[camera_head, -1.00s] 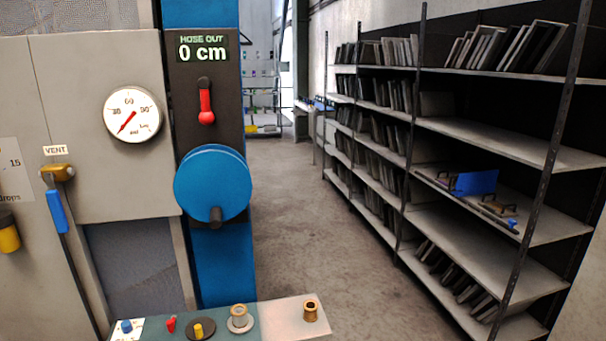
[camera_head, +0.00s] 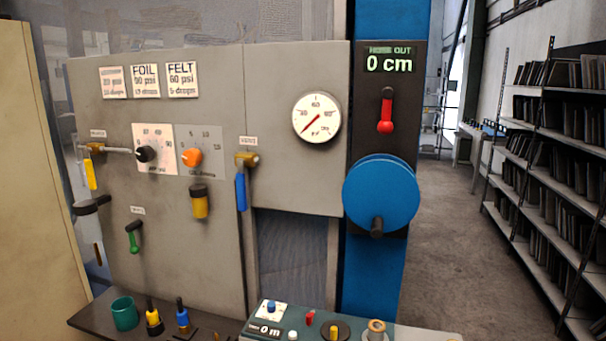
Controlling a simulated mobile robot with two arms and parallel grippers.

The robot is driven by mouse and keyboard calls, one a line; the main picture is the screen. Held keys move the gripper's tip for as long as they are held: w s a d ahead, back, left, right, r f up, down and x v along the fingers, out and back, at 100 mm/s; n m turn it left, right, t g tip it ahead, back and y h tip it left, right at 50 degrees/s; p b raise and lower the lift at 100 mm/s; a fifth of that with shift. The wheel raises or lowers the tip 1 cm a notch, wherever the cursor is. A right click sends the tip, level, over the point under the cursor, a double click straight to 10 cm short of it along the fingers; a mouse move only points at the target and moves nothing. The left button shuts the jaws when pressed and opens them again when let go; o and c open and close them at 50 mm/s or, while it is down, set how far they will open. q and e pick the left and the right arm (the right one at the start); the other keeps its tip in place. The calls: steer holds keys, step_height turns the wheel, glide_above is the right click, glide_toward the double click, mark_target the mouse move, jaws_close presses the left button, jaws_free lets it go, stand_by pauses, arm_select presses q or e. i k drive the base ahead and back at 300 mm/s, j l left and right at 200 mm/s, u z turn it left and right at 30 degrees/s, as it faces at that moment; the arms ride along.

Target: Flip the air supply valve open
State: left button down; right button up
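A grey panel (camera_head: 285,90) stands in front of me. At its left edge a brass valve with a yellow lever (camera_head: 91,174) hanging down sits on a pipe; its small label is too blurred to read. A green lever (camera_head: 132,240) hangs slightly tilted below it under another unreadable label. A brass valve with a blue lever (camera_head: 241,192) hanging down is near the panel's middle; its label read VENT in the earlier frame. I cannot tell for sure which lever is the air supply valve. Neither gripper is in view.
A round gauge (camera_head: 317,117), red lever (camera_head: 386,120) and blue reel (camera_head: 381,193) are on the right. A black knob (camera_head: 147,154) and orange knob (camera_head: 191,157) are on the panel. A shelf below holds a green cup (camera_head: 124,313). The aisle floor (camera_head: 447,230) is clear.

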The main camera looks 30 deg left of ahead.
mark_target(88, 163)
steer(key=u, duration=2.1)
